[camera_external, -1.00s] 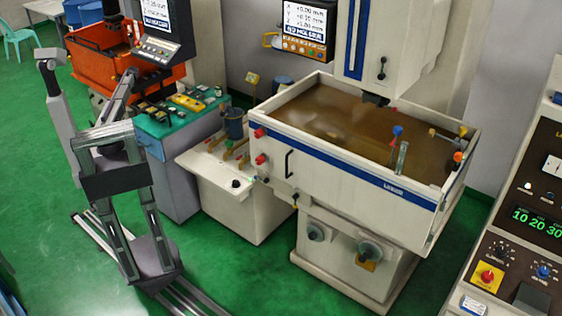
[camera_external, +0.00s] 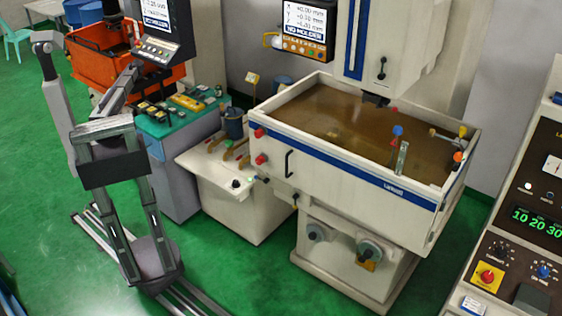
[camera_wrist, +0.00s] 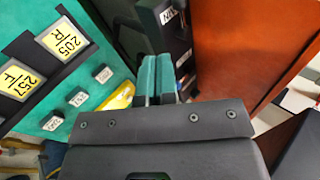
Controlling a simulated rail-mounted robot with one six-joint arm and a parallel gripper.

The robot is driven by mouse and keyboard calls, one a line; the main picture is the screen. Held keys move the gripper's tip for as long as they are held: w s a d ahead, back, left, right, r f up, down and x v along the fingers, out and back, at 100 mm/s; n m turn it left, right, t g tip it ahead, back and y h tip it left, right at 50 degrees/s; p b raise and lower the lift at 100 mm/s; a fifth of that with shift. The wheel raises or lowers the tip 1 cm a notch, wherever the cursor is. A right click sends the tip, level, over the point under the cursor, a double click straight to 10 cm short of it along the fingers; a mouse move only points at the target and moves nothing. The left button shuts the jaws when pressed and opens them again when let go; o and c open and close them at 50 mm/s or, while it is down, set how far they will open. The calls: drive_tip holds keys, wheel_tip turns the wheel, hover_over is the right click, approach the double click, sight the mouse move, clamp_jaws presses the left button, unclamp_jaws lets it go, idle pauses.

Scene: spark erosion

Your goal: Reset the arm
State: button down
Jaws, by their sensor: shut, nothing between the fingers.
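My gripper (camera_wrist: 159,76) shows in the wrist view with its two teal fingers side by side, shut and empty. It is above or beside the teal-topped cabinet (camera_wrist: 115,60), with a dark panel just beyond the fingertips. In the external view my arm stands on its floor rail at the left, with its upper part raised beside the teal-topped cabinet (camera_external: 158,128). I cannot clearly make out the fingers there.
An orange bin (camera_external: 85,62) stands behind my arm; an orange surface (camera_wrist: 235,50) fills the wrist view's right. A monitor (camera_external: 165,28) hangs close by. The machine tank (camera_external: 350,165) stands right. Green floor is open in front.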

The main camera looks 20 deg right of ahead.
drive_tip(key=shift+f, duration=0.1)
drive_tip(key=s+a+f+n+g+h+b, duration=0.1)
drive_tip(key=s+a+f+n+g+b, duration=0.1)
drive_tip(key=s+a+f+n+b, duration=0.2)
drive_tip(key=s+a+f+n+g+h+b, duration=0.1)
drive_tip(key=s+a+f+n+g+b, duration=0.2)
drive_tip(key=s+a+f, duration=0.4)
drive_tip(key=s+a+f+n+g+h+b, duration=0.1)
drive_tip(key=s+a+f+n+g+b, duration=0.2)
drive_tip(key=s+a, duration=0.7)
drive_tip(key=s+f+n+b, duration=0.2)
drive_tip(key=s+n, duration=0.2)
drive_tip(key=s, duration=0.4)
drive_tip(key=shift+s+f, duration=0.3)
drive_tip(key=shift+s, duration=0.1)
drive_tip(key=c, duration=1.9)
unclamp_jaws()
